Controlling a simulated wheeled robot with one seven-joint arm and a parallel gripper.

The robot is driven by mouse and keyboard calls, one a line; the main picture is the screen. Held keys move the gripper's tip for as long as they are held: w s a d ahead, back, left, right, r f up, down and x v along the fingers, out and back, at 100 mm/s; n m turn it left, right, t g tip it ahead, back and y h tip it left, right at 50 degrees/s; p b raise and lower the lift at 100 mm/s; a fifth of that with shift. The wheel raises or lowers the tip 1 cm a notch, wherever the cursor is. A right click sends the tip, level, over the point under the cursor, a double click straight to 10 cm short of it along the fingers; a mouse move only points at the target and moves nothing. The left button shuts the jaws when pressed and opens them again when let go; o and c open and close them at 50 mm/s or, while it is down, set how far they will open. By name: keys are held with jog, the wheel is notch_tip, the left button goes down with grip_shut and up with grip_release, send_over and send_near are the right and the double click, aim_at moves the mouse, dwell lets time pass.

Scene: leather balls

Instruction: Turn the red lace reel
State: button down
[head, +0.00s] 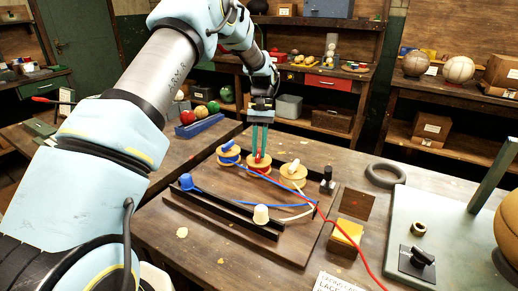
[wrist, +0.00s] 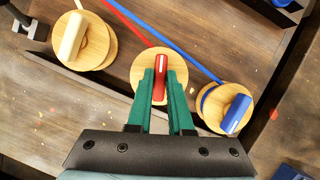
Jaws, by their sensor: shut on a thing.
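The red lace reel (head: 258,168) is a round wooden disc with a red grip on top, standing in the middle of a row of three reels on a wooden board. In the wrist view the red reel (wrist: 141,61) is at the centre. My gripper (head: 259,150) points down over it, its green fingers on either side of the red grip (wrist: 160,72). The fingers are shut on that grip, and their tips hide part of it. A red lace (head: 318,208) runs from the reel across the board to the front right.
A blue-gripped reel (head: 228,154) and a white-gripped reel (head: 292,173) stand close on either side. A dark rail (head: 228,211) with blue and cream pegs crosses the board in front. A black ring (head: 385,177) and a yellow block (head: 347,232) lie to the right.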

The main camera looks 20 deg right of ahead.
jog(key=c, duration=0.8)
grip_release()
jog(key=b+v, duration=0.3)
jog(key=v, duration=0.8)
jog(key=shift+a, duration=0.1)
jog(key=s+a+f+n+t+h, duration=0.15)
jog(key=s+a, duration=0.25)
jog(key=a, duration=1)
jog(key=s+a+f+n+t+h, duration=0.1)
jog(key=s+a+n+t, duration=0.15)
jog(key=a, duration=1.15)
jog(key=shift+n+t, duration=0.5)
jog(key=shift+t, duration=0.3)
jog(key=s+a, duration=0.2)
jog(key=s, duration=0.1)
jog(key=s+a+f, duration=0.1)
jog(key=s+a, duration=0.2)
jog(key=s, duration=0.1)
jog(key=s+a+f, duration=0.1)
jog(key=s+a, duration=0.1)
jog(key=s, duration=0.1)
jog(key=shift+s+a+f, duration=0.1)
jog(key=shift+s+a, duration=0.2)
